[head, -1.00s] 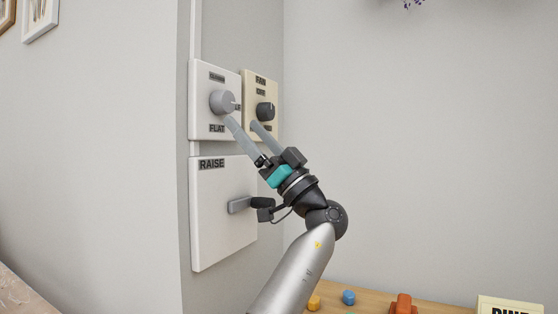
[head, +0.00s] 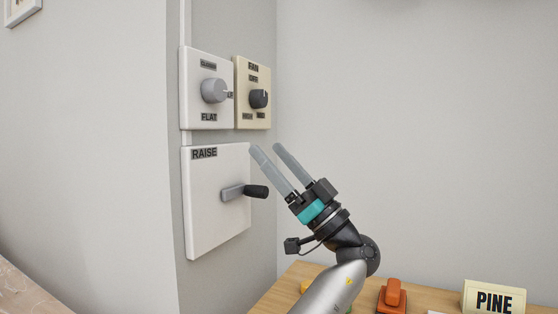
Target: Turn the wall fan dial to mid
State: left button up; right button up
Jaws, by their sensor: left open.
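The dark fan dial (head: 258,98) sits on a cream wall plate (head: 253,65) marked FAN, with OFF above the dial and two small labels below it. The left lower label looks like HIGH; the other is too small to read surely. I cannot tell surely where the dial points. My left gripper (head: 264,147) is open and empty, below the fan plate and apart from the dial, its fingers pointing up and left. My right gripper is not in view.
A white plate with a grey knob (head: 213,91) is left of the fan plate. Below is a RAISE panel (head: 205,235) with a dark-handled lever (head: 255,191). A wooden table (head: 280,296) holds an orange object (head: 392,294) and a PINE sign (head: 494,297).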

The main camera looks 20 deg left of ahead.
aim_at(258, 99)
jog(key=k+j, duration=0.7)
jog(key=k, duration=0.2)
